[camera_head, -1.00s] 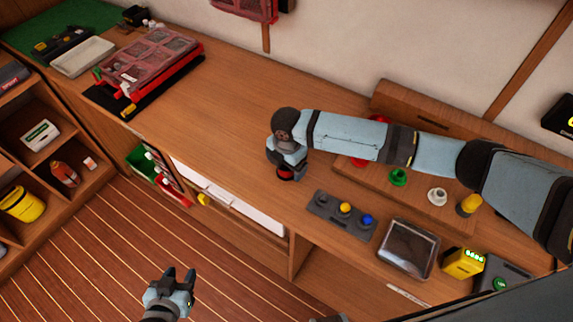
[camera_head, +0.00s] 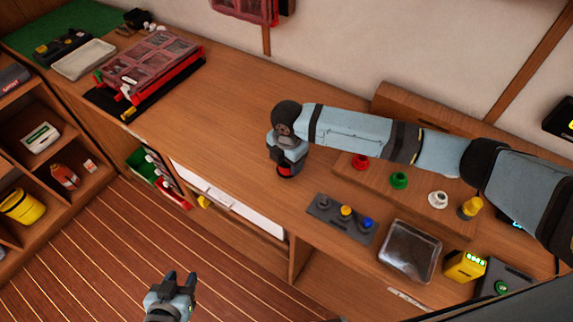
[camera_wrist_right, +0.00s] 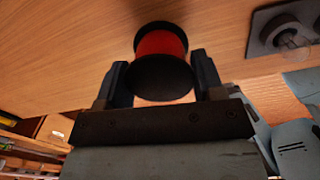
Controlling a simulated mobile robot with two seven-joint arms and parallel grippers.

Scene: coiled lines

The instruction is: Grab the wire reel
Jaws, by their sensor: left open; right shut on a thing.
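The wire reel (camera_head: 287,170) is a small spool with black flanges and a red winding. It is at the worktable's front part, under my right gripper (camera_head: 288,160). In the right wrist view the red reel (camera_wrist_right: 160,43) sits between the two fingers of my right gripper (camera_wrist_right: 163,75), which is shut on it. In the head view the gripper hides much of the reel, and I cannot tell whether it touches the table. My left gripper (camera_head: 180,279) is open and empty over the floor, in front of the table.
A grey holder (camera_head: 341,218) with yellow and blue knobs is right of the reel. A clear tray (camera_head: 409,250) and a yellow device (camera_head: 464,265) lie farther right. Red, green (camera_head: 399,180) and white spools stand on a wooden board behind. The table's left middle is clear.

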